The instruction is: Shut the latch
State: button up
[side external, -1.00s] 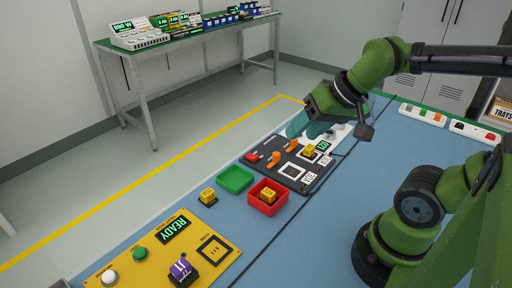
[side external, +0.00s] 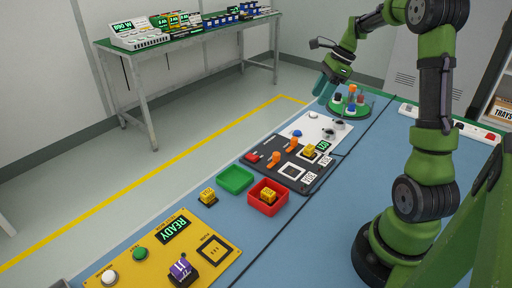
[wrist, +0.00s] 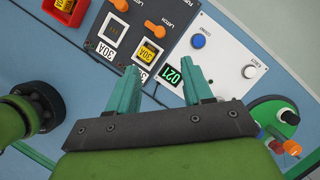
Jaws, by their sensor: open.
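The black panel (side external: 315,177) carries two orange levers, a nearer one (side external: 273,158) and a farther one (side external: 292,144). The wrist view shows these orange levers (wrist: 155,29) at the top, with small lettering beside them that seems to include "LATCH". I cannot tell from the lettering which lever is the latch, or whether it is shut. My gripper (side external: 322,88) is raised above the far end of the blue table, clear of the panel. In the wrist view its teal fingers (wrist: 160,76) are apart with nothing held between them.
Beyond are a white panel (wrist: 225,65) with a blue button and a green turntable (side external: 365,108) bearing coloured pieces. Red (side external: 258,206) and green (side external: 235,179) trays stand nearer.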

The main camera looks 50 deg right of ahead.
aim_at(295, 138)
jog(key=x, duration=1.6)
jog(key=shift+a+f, duration=0.1)
jog(key=shift+f, duration=0.1)
grip_shut()
